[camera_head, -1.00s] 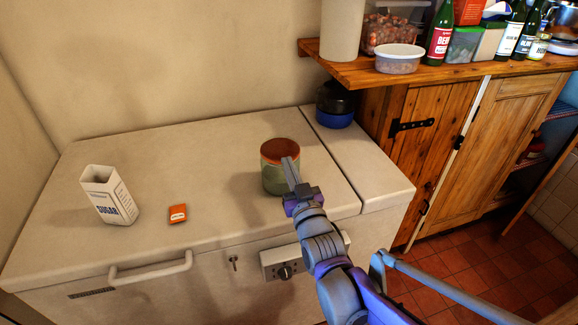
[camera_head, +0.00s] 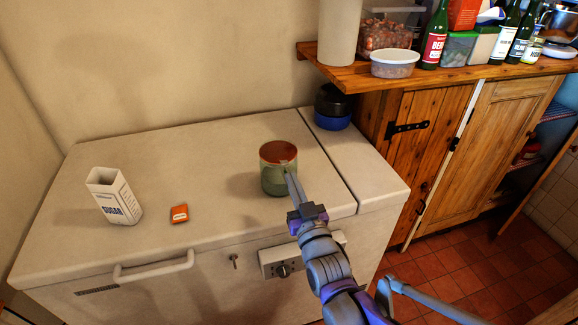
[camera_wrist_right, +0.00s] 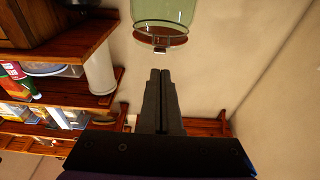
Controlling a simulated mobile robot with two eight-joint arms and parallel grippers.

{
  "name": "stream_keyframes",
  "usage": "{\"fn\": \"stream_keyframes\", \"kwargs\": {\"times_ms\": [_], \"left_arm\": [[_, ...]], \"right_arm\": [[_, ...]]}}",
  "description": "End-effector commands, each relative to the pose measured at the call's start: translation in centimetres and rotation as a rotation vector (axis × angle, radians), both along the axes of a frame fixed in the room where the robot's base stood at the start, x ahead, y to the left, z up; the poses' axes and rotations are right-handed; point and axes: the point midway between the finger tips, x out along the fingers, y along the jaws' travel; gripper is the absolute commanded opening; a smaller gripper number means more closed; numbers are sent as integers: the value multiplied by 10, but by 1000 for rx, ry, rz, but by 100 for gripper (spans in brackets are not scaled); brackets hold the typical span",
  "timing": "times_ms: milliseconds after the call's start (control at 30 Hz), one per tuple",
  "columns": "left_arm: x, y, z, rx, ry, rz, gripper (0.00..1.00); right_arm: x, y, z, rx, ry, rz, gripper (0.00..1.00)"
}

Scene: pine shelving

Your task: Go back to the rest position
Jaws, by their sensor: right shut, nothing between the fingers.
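My right gripper (camera_head: 291,187) is shut and empty in the head view, above the front part of the white chest's lid. Its tip overlaps the lower right of a green glass jar with a brown lid (camera_head: 278,153), which stands upright on the chest (camera_head: 215,175). In the right wrist view the closed fingers (camera_wrist_right: 160,80) point toward the jar (camera_wrist_right: 163,14), with a visible gap between them. My left gripper is not in view.
A sugar carton (camera_head: 114,197) and a small orange packet (camera_head: 180,213) are on the chest's left side. A wooden shelf (camera_head: 340,72) with bottles and tubs is at upper right. Tiled floor (camera_head: 450,270) is open at lower right.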

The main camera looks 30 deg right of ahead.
Motion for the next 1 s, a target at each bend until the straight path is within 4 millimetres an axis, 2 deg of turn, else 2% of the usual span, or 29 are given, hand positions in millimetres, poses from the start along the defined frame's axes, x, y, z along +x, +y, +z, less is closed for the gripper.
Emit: {"fn": "stream_keyframes", "kwargs": {"times_ms": [100, 233, 567, 667, 767, 867, 1000], "left_arm": [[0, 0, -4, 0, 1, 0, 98], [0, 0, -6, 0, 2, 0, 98], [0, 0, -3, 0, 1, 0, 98], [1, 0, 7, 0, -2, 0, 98], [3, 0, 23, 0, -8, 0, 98], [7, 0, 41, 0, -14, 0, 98], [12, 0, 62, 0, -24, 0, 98]], "right_arm": [[-15, 4, -14, 0, 0, 0, 0], [-25, 6, -22, 0, -1, 0, 0], [-28, 10, -26, 8, 35, 9, 0], [-28, 23, -36, 32, 153, 40, 0], [-37, 43, -54, 68, 355, 85, 0], [-60, 65, -76, 101, 595, 131, 0], [-109, 88, -98, 128, 905, 173, 0]]}}
